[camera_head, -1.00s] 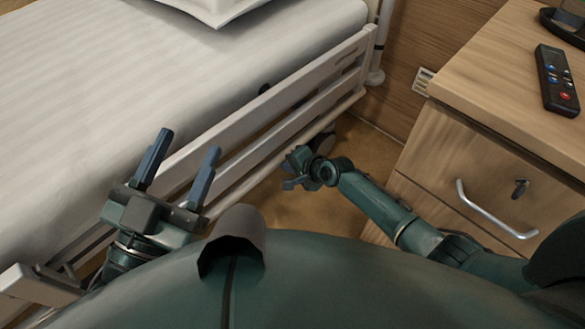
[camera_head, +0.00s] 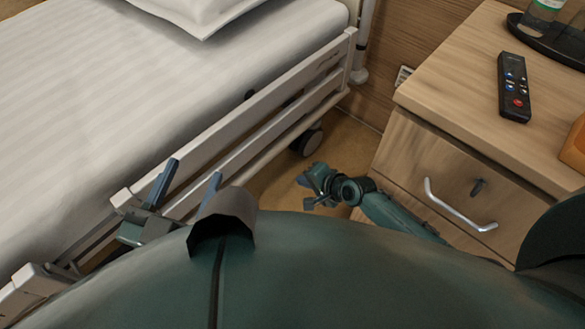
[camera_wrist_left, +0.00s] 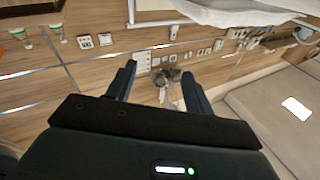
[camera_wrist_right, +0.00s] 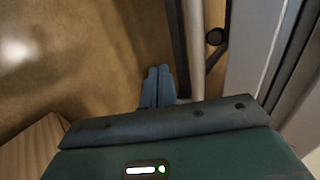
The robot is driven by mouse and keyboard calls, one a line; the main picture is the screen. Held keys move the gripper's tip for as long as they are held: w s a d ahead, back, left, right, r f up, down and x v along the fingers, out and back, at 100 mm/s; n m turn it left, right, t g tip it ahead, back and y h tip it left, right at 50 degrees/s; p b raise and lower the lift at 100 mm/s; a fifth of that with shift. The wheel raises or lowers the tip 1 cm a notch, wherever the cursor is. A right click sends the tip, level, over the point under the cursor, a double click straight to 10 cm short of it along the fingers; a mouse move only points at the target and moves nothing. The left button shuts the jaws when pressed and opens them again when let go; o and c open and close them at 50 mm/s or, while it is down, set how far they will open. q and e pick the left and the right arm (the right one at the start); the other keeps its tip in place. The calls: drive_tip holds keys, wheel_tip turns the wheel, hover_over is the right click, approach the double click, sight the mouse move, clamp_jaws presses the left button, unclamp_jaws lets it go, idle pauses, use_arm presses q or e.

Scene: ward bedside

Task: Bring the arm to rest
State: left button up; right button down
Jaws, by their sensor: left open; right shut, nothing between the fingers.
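My left gripper (camera_head: 188,188) is at the lower left of the head view, beside the bed rail, with its two blue fingers apart. In the left wrist view its fingers (camera_wrist_left: 158,88) stand wide open with nothing between them. My right gripper (camera_head: 306,190) is low in the gap between the bed and the bedside cabinet, over the floor. In the right wrist view its fingers (camera_wrist_right: 158,82) are together and hold nothing. My body hides part of both arms in the head view.
The bed rail (camera_head: 250,128) and white bed (camera_head: 130,95) lie to the left. The wooden cabinet (camera_head: 440,165) with a metal drawer handle (camera_head: 455,210) stands at right. On it are a remote (camera_head: 514,88), a dark tray (camera_head: 550,45) and an orange object (camera_head: 575,145). Brown floor shows between.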

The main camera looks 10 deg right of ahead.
use_arm(q)
drive_tip(key=shift+a, duration=0.1)
use_arm(e)
drive_tip(key=shift+v, duration=1)
drive_tip(key=shift+s+f, duration=0.1)
drive_tip(key=shift+f, duration=0.1)
use_arm(q)
drive_tip(key=s+a+r+n+g+y+p, duration=0.1)
drive_tip(key=r+p, duration=0.4)
drive_tip(key=p, duration=1.2)
drive_tip(key=a+r+n+g+y+p, duration=0.3)
drive_tip(key=r+g+p, duration=0.3)
drive_tip(key=p, duration=1)
drive_tip(key=shift+s+a+y+p, duration=0.35)
drive_tip(key=shift+y, duration=0.35)
use_arm(e)
drive_tip(key=s+r+n+t+h, duration=0.1)
drive_tip(key=s+r+n, duration=0.3)
drive_tip(key=r, duration=1)
drive_tip(key=s+d+r+n+t+h, duration=0.1)
drive_tip(key=s+r+n, duration=0.4)
drive_tip(key=r, duration=0.8)
drive_tip(key=s+r+n+t+h, duration=0.1)
drive_tip(key=s+r+n, duration=0.3)
drive_tip(key=r, duration=1)
drive_tip(key=s, duration=0.3)
drive_tip(key=shift+d+r, duration=0.3)
drive_tip(key=shift+d, duration=0.1)
